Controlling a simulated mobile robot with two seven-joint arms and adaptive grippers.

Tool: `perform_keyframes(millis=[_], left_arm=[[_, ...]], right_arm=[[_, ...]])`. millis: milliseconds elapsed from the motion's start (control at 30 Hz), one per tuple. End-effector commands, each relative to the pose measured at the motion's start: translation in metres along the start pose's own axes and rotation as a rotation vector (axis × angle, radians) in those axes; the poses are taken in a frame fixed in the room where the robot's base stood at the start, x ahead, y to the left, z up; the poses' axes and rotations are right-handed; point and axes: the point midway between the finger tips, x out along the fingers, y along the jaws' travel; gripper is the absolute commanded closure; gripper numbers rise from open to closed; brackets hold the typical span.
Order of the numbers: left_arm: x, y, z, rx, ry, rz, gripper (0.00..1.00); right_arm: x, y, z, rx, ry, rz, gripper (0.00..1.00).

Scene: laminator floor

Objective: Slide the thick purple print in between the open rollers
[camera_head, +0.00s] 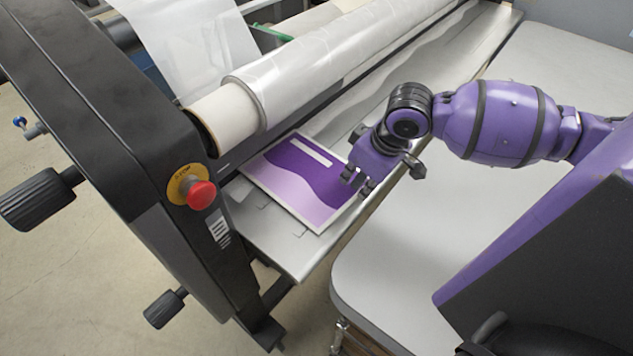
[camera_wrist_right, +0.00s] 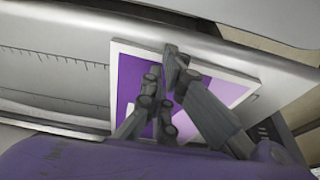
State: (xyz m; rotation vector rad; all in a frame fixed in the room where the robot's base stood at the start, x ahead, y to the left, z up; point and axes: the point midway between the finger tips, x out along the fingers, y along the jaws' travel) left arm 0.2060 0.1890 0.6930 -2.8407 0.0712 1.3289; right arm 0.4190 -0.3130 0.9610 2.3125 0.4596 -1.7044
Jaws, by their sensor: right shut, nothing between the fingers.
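The thick purple print (camera_head: 291,181), with a pale border and a white bar, lies flat on the metal feed table (camera_head: 284,252) in front of the rollers. Its far edge is close to the white roll (camera_head: 300,66), and I cannot tell whether it is under it. My right gripper (camera_head: 357,183) is shut and empty at the print's right edge. In the right wrist view its fingers (camera_wrist_right: 165,97) are over the print (camera_wrist_right: 215,84); contact is unclear. The gap between the rollers is hidden. My left gripper is not in view.
The black side housing (camera_head: 128,150) with a red stop button (camera_head: 201,194) and dark knobs (camera_head: 36,198) stands left of the print. A pale grey table (camera_head: 420,262) lies to the right, mostly clear. White film (camera_head: 190,42) hangs at the back.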

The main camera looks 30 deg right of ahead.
Motion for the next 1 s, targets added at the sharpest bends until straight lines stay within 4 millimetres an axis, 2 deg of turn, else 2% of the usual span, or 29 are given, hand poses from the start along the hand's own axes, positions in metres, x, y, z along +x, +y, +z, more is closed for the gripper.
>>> perform_keyframes(millis=[1000], left_arm=[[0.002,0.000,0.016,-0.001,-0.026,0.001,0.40]], right_arm=[[0.008,0.000,-0.019,0.000,-0.001,-0.001,1.00]])
